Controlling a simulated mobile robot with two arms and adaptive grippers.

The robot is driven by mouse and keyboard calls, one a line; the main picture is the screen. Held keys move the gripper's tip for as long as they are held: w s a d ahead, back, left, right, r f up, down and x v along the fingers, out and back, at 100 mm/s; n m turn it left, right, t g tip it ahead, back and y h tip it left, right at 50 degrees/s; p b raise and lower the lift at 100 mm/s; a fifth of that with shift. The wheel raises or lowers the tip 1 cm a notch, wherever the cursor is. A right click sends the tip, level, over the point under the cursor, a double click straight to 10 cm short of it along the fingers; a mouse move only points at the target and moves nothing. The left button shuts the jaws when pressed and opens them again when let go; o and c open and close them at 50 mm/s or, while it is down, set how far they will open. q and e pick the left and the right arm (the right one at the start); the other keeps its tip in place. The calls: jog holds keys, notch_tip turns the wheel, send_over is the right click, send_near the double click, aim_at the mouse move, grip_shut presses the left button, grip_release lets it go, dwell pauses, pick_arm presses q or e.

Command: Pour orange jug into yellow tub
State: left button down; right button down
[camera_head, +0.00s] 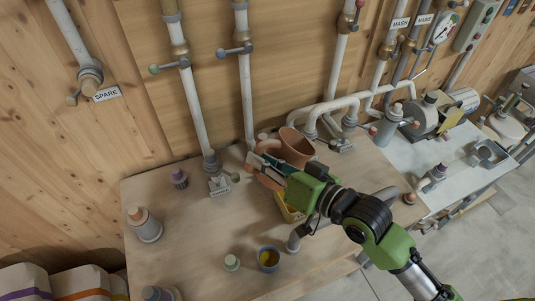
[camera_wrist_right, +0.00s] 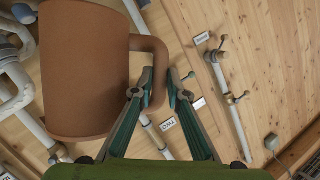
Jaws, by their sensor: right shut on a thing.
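The orange jug (camera_head: 297,146) is in the head view, near the back of the wooden table, beside the pipes. My right gripper (camera_head: 262,168) is shut on the jug's handle, and the jug appears held above the table. In the right wrist view the jug (camera_wrist_right: 85,70) fills the left side, with its handle between the fingertips of my right gripper (camera_wrist_right: 155,80). The yellow tub (camera_head: 287,209) shows only in part below the jug, mostly hidden by my right gripper and wrist. The jug's contents are not visible. My left gripper is not in view.
Pipes and valves (camera_head: 216,183) line the back. The table's left middle is clear.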

aim_at(266, 176)
jog(key=f+n+h, duration=0.2)
jog(key=f+n, duration=0.1)
jog(key=f+n+h, duration=0.1)
jog(key=f, duration=0.1)
jog(key=shift+w+d+n, duration=0.15)
jog(key=shift+d+n, duration=0.15)
jog(key=shift+d, duration=0.1)
jog(key=shift+r, duration=0.15)
jog(key=shift+r, duration=0.45)
